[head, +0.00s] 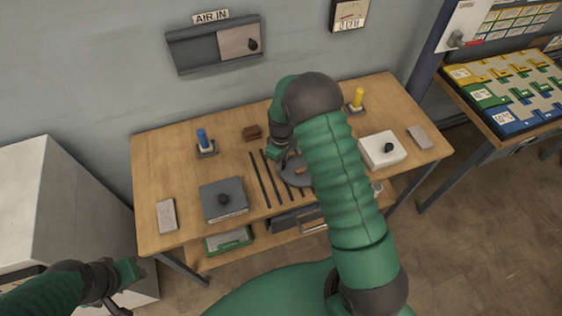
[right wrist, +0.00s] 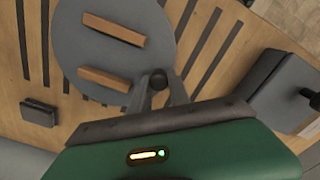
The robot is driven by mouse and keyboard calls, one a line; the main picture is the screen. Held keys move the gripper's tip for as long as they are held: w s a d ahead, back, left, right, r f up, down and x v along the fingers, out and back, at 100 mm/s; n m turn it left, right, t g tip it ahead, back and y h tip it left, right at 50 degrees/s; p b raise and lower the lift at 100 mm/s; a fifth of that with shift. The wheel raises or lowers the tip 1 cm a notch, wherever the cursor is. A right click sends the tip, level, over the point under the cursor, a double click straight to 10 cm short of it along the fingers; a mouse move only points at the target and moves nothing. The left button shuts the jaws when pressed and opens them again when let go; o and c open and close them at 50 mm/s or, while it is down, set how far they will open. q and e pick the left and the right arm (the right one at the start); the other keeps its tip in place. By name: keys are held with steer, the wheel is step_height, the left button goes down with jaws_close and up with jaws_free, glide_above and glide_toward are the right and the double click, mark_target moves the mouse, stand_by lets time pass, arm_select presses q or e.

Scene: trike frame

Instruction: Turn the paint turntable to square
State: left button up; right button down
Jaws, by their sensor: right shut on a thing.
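The paint turntable is a round grey disc (right wrist: 115,45) on the wooden bench, with two wooden strips on top lying roughly parallel to each other. In the head view the turntable (head: 293,174) is partly hidden behind my right arm. A dark round knob (right wrist: 158,80) stands at its edge. My right gripper (right wrist: 160,90) is shut on this knob, with one finger on each side. In the head view the right gripper (head: 284,156) is mostly covered by its own arm. My left gripper (head: 122,283) is low at the left, away from the bench; its jaws do not show clearly.
Dark parallel strips (head: 265,180) lie left of the turntable. A grey knobbed box (head: 223,199), blue peg (head: 203,139), brown block (head: 252,132), yellow peg (head: 357,99) and white knobbed box (head: 382,150) stand around it. A white cabinet (head: 60,200) is left of the bench.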

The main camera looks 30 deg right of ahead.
mark_target(308, 180)
steer(key=shift+s+d, duration=0.15)
steer(key=shift+s, duration=0.05)
steer(key=shift+s+n+p, duration=0.35)
steer(key=shift+s+n, duration=0.65)
steer(key=shift+n, duration=0.5)
steer(key=shift+s+r+n, duration=0.1)
steer(key=shift+s+n, duration=0.5)
steer(key=shift+n, duration=0.3)
steer(key=s+n+p, duration=0.1)
steer(key=n, duration=0.1)
steer(key=s+d+n+p, duration=0.1)
steer(key=n, duration=0.1)
steer(key=shift+s+r+n+p, duration=0.1)
steer(key=shift+s+n+p, duration=0.2)
steer(key=shift+s, duration=0.05)
steer(key=s+d+n+p, duration=0.1)
steer(key=n, duration=0.1)
steer(key=s+d+n+p, duration=0.1)
steer(key=n+p, duration=0.1)
steer(key=shift+r, duration=0.1)
steer(key=d+n, duration=0.1)
steer(key=n+p, duration=0.1)
steer(key=n, duration=0.1)
steer(key=shift+s+d+p, duration=0.3)
steer(key=shift+s+d, duration=0.05)
steer(key=shift+s, duration=0.05)
steer(key=shift+d+n+p, duration=0.35)
steer(key=shift+d+n, duration=0.05)
steer(key=shift+n, duration=0.3)
